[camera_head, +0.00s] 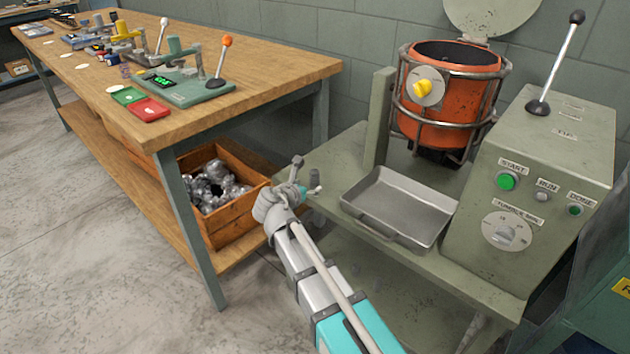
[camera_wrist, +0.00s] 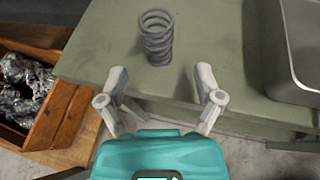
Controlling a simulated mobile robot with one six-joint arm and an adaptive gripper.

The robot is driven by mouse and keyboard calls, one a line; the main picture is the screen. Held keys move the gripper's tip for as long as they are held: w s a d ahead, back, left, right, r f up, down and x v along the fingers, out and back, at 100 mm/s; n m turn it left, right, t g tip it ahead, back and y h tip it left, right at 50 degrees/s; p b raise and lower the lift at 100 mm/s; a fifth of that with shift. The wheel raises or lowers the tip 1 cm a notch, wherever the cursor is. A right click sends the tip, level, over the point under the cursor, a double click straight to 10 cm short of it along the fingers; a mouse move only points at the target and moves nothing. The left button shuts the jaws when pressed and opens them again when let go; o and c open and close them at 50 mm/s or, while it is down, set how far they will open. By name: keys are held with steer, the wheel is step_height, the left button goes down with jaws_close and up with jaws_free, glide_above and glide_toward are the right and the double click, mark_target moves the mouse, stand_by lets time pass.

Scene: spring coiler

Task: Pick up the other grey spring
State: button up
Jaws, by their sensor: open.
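A grey coil spring (camera_wrist: 157,38) stands upright on the green-grey machine table (camera_wrist: 112,38), near its edge. In the head view a small grey shape beside my gripper (camera_head: 308,184) appears to be this spring (camera_head: 315,176). In the wrist view my gripper (camera_wrist: 162,82) is open, with its fingers apart and nothing between them. The spring is just beyond the fingertips, roughly centred between them and apart from them. I see no second spring clearly.
A metal tray (camera_head: 398,207) lies right of the spring. An orange drum (camera_head: 448,90) and a control box (camera_head: 545,190) with a lever stand behind and right. A wooden crate (camera_head: 228,228) of metal pieces sits under the wooden bench (camera_head: 255,75) at left.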

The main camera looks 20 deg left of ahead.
mark_target(312, 183)
steer(key=shift+w, duration=0.1)
steer(key=shift+b+x, duration=0.9)
steer(key=shift+x, duration=1.65)
steer(key=shift+r, duration=0.1)
jaws_close()
